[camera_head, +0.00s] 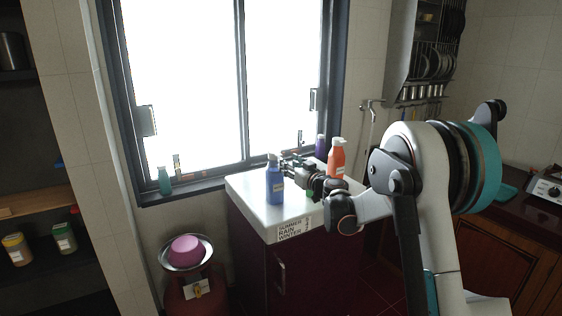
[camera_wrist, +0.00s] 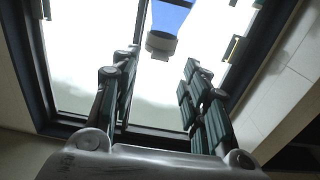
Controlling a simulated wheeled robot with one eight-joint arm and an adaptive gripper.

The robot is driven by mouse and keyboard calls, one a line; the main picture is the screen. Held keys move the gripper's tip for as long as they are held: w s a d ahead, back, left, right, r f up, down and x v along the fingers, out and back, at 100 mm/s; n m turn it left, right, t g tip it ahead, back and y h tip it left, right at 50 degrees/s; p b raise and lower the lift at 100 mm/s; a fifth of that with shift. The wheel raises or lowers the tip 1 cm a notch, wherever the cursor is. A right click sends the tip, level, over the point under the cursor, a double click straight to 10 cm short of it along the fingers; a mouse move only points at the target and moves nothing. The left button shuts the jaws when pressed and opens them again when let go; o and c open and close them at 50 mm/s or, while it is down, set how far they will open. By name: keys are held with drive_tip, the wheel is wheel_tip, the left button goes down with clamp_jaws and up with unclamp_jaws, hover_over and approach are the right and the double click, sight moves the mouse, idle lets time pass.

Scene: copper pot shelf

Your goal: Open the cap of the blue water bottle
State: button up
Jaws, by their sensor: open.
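The blue water bottle (camera_head: 274,186) stands upright near the left front of the white counter top, with a grey cap (camera_head: 272,158) on it. In the wrist view the bottle (camera_wrist: 171,16) shows at the top, upside down in the picture, with its grey cap (camera_wrist: 161,44) pointing toward my gripper. My gripper (camera_wrist: 161,66) is open, its two fingers spread on either side below the cap, with nothing between them. In the head view my gripper (camera_head: 287,166) is just right of the bottle at about its upper part; whether it touches the bottle cannot be told.
An orange bottle (camera_head: 336,160) and a purple bottle (camera_head: 320,147) stand on the white counter (camera_head: 247,190) right of and behind my gripper. A teal bottle (camera_head: 164,181) stands on the window sill.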

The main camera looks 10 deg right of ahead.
sight(276, 153)
drive_tip(key=b+x, duration=0.1)
drive_tip(key=x, duration=0.5)
drive_tip(key=shift+w, duration=0.25)
clamp_jaws()
